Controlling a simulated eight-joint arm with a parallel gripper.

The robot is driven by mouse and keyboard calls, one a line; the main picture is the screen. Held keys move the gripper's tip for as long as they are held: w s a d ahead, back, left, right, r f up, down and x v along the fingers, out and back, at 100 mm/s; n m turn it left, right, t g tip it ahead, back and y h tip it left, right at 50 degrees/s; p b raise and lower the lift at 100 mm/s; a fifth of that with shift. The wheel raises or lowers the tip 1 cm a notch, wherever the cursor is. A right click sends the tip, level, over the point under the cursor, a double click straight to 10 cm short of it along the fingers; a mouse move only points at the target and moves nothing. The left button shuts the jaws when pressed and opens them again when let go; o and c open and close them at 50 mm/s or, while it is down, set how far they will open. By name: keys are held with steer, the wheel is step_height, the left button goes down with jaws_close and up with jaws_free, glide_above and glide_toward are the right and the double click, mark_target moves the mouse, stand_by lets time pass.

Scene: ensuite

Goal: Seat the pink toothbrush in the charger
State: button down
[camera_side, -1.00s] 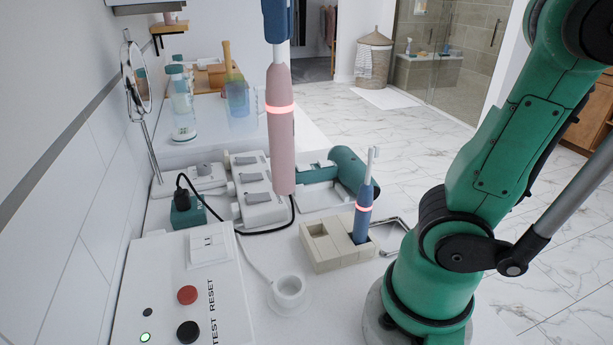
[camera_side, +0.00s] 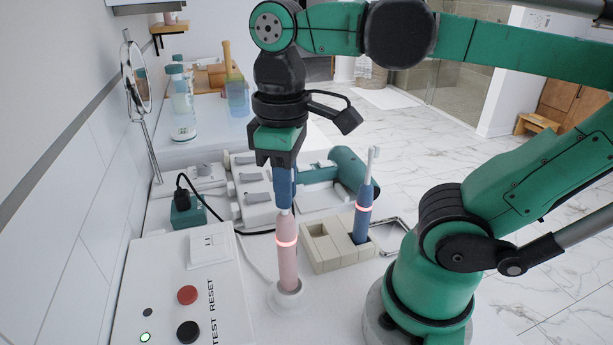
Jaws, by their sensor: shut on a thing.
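The pink toothbrush (camera_side: 287,258) stands upright, with a glowing ring around its handle. Its lower end is at the white round charger (camera_side: 287,299) and appears to be inside the cup's rim; how deep it sits cannot be told. My gripper (camera_side: 284,190) is above it, pointing down, with blue fingers around the brush's upper end. It is shut on the pink toothbrush, and the fingers hide the brush head.
A blue toothbrush (camera_side: 363,212) stands in a beige holder (camera_side: 325,255) just right of the charger. A panel with red and black buttons (camera_side: 190,305) is at the left. A mirror (camera_side: 136,78) and a green hair dryer (camera_side: 349,168) stand behind.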

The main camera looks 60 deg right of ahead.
steer(key=shift+f, duration=1.1)
steer(key=c, duration=0.9)
jaws_free()
steer(key=shift+f, duration=0.1)
steer(key=shift+o, duration=0.2)
step_height(320, 180, up, 12)
steer(key=shift+r, duration=0.15)
